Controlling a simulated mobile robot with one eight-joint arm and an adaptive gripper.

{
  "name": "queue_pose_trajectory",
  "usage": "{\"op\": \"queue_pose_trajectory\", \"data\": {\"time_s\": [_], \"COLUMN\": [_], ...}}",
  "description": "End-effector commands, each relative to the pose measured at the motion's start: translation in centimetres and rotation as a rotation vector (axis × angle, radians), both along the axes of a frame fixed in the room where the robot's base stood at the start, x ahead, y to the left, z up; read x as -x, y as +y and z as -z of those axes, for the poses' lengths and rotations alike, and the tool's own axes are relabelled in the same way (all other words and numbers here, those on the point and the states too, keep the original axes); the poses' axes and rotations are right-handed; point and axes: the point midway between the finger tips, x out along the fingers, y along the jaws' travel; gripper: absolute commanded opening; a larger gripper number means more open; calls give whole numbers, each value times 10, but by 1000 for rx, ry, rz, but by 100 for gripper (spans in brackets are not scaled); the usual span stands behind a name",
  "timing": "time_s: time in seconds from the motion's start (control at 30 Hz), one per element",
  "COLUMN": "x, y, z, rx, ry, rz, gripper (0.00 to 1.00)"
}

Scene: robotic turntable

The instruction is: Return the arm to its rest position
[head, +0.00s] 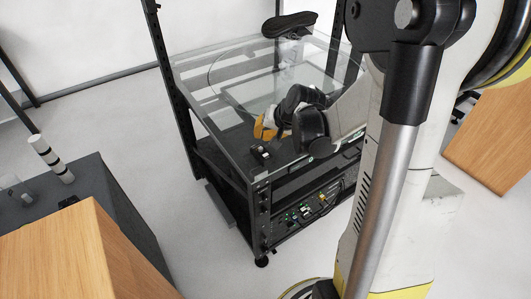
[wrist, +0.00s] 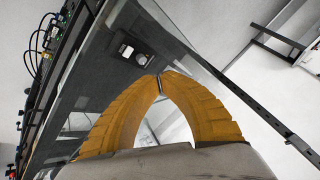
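My gripper (head: 265,127) shows in the head view over the near part of the glass-topped turntable rack (head: 214,128). My arm reaches in from the right. In the wrist view, the two orange fingers of my gripper (wrist: 159,78) curve together and their tips meet, with nothing visible between them. A small black switch box (head: 261,152) sits on the rack's near corner, just below the fingers in the head view. It also shows beyond the fingertips in the wrist view (wrist: 133,51).
A black object (head: 290,24) tops a clear stand at the rack's back. Dark uprights rise at its corners. A panel with lights and cables (head: 305,212) fills the lower front. Wooden blocks stand lower left (head: 75,255) and right (head: 495,140).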

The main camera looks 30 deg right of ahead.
Motion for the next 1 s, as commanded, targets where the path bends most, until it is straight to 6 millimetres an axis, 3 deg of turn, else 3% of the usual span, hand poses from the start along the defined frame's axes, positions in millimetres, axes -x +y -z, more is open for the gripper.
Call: {"op": "queue_pose_trajectory", "data": {"time_s": [0.67, 0.83, 1.0], "x": [2, 25, 71], "y": [6, 41, 88], "z": [-5, -38, -76], "rx": [9, 80, 196], "ry": [1, 11, 18], "rz": [-12, -90, -214], "gripper": [0, 0, 0]}}
